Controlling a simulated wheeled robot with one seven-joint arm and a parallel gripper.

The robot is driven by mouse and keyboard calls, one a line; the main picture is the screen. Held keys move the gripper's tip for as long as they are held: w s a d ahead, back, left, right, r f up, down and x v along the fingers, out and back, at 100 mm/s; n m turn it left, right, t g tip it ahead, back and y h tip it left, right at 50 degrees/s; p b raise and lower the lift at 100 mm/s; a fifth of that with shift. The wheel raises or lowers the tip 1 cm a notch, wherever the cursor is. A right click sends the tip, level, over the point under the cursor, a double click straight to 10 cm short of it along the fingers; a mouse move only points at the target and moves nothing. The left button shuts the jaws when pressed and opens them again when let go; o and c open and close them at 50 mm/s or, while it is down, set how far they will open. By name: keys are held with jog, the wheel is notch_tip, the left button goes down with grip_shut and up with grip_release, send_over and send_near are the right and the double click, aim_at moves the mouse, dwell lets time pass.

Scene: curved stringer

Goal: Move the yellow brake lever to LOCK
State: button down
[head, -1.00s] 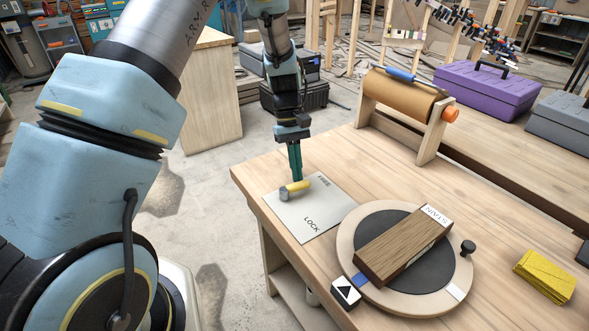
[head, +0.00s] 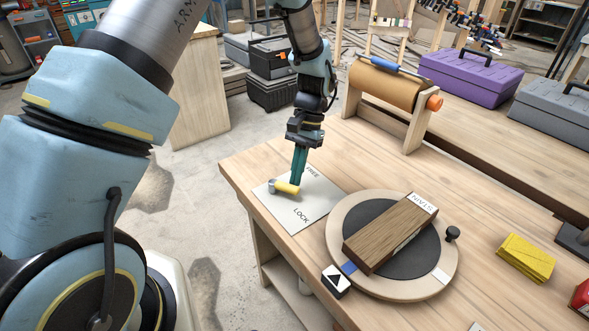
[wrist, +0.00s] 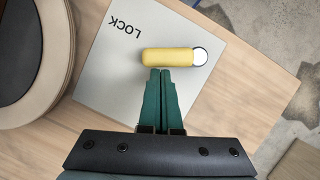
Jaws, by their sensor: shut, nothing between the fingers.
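The yellow brake lever (head: 287,188) lies over a light grey plate (head: 297,213) at the table's near left corner, its round silver pivot (head: 272,186) at the left end. The plate reads FREE at the back and LOCK at the front; the lever points between the two words. In the wrist view the lever (wrist: 166,57) lies crosswise, with LOCK beyond its free end; FREE is not seen there. My gripper (head: 296,183) is shut and empty, pointing down on the lever's FREE side. Its tips (wrist: 160,71) are against or very close to the lever's side.
A round turntable (head: 440,278) with a wooden block (head: 390,235) stands right of the plate. A paper roll stand (head: 388,95) is at the back. Yellow cloths (head: 526,258) lie at the right. The table's left edge is close to the plate.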

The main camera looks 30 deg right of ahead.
jog(key=shift+s+a+m+t+y, duration=0.2)
jog(key=shift+s+m+t, duration=0.15)
jog(key=shift+m, duration=0.5)
jog(key=shift+s+a+m+t+y, duration=0.1)
jog(key=shift+s+a+m+t, duration=0.2)
jog(key=shift+m, duration=0.5)
jog(key=shift+s+a+m+t+y, duration=0.15)
jog(key=shift+s+m+t, duration=0.2)
jog(key=shift+m, duration=0.5)
jog(key=shift+s, duration=0.1)
